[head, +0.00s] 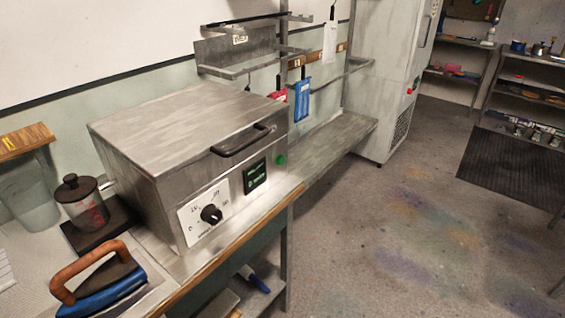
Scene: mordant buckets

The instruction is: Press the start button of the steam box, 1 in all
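The steam box (180,135) is a grey metal box with a flat lid and a black bar handle (240,139), standing on the counter at centre left. Its lid looks shut. Its front has a white dial plate with a black knob (211,214) and a dark green display (255,176). A small round green button (281,160) sits at the right end of the front, past the display; I cannot read a label on it. Neither of my grippers is in the head view.
A blue iron (108,290) with a wooden handle and a lidded glass jar (82,203) stand left of the box. The metal counter (335,140) right of the box is clear. A tall grey cabinet (385,75) stands beyond. The floor (390,245) at right is open.

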